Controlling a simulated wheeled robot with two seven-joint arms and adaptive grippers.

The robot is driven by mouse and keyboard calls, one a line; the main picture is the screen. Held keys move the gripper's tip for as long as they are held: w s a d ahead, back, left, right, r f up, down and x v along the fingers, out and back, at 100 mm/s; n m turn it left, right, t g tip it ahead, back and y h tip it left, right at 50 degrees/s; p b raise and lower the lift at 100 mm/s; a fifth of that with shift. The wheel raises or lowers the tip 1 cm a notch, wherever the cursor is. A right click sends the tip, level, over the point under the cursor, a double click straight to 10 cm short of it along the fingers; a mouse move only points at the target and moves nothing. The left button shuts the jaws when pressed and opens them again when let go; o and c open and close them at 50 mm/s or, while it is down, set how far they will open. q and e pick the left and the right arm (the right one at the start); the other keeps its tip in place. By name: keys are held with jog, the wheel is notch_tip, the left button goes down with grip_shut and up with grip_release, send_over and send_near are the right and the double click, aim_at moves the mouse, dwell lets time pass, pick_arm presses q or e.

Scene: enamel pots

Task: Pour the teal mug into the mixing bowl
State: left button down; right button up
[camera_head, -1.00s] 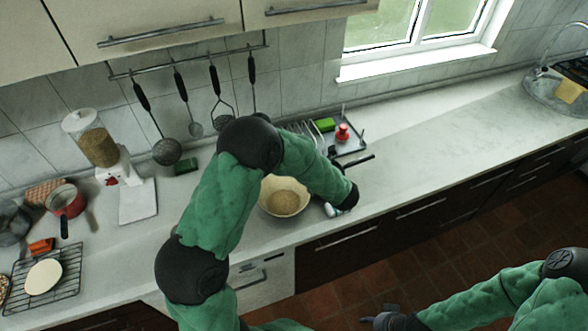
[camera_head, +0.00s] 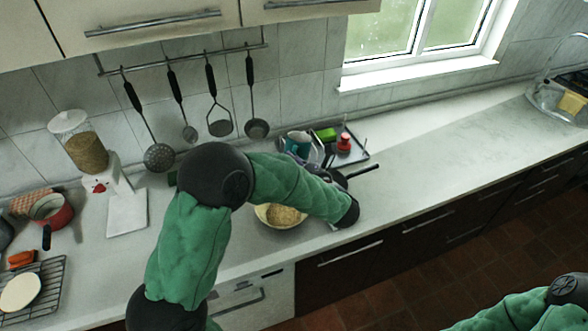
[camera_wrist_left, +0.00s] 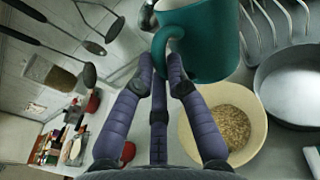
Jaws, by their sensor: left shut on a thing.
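The teal mug (camera_wrist_left: 208,45) is large at the top of the left wrist view, with its handle between my left fingertips (camera_wrist_left: 163,72). My left gripper is shut on that handle. The mug (camera_head: 300,145) also shows small in the head view, just beyond my forearm, roughly upright and off the counter. I cannot see its contents. The cream mixing bowl (camera_wrist_left: 258,118) stands on the counter below, with tan grain in it. In the head view the bowl (camera_head: 262,217) is partly hidden by my left arm. My right gripper is out of view.
A pan handle (camera_head: 363,171) sticks out to the right. A wire rack (camera_wrist_left: 270,25) and the pan (camera_wrist_left: 290,85) are close to the mug. The counter further right is clear.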

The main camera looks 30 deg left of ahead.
pick_arm(q)
jog(key=r+n+b, duration=0.1)
jog(key=b, duration=0.1)
jog(key=r+n+t+y+b, duration=0.1)
jog(key=n+b, duration=0.1)
jog(key=b, duration=0.1)
dwell(0.4)
jog(key=shift+f, duration=0.15)
dwell(1.4)
